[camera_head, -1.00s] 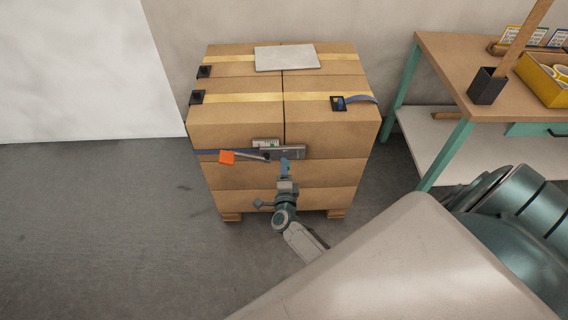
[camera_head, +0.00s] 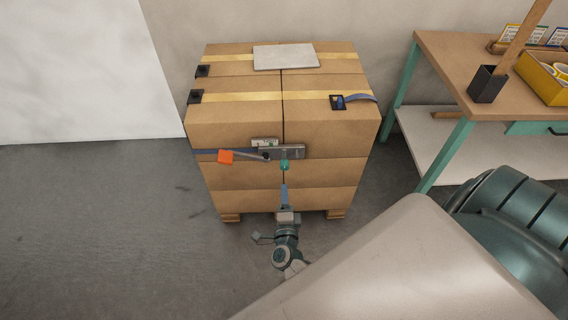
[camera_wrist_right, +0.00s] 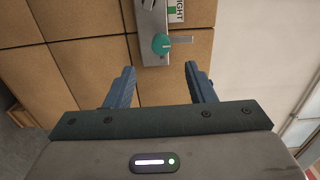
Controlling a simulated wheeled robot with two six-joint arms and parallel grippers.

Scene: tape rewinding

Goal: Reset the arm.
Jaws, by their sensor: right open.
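My right gripper (camera_head: 284,192) is in front of the stacked cardboard boxes (camera_head: 232,130), below a grey metal device (camera_head: 290,152) on their front face. A teal knob (camera_head: 285,165) sits on the device's lower edge. In the right wrist view my right gripper (camera_wrist_right: 157,86) is open and empty, its blue fingers apart. The teal knob (camera_wrist_right: 162,44) lies ahead, beyond the fingertips and apart from them. An orange tag (camera_head: 226,156) is beside the device on the left, by a dark blue strap (camera_head: 204,151). My left gripper is not in view.
The boxes stand on a wooden pallet (camera_head: 231,217). A grey panel (camera_head: 285,57) lies on top. A workbench (camera_head: 440,60) with teal legs, a black holder (camera_head: 487,86) and a yellow bin (camera_head: 541,80) stands at the right. The floor at the left is clear.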

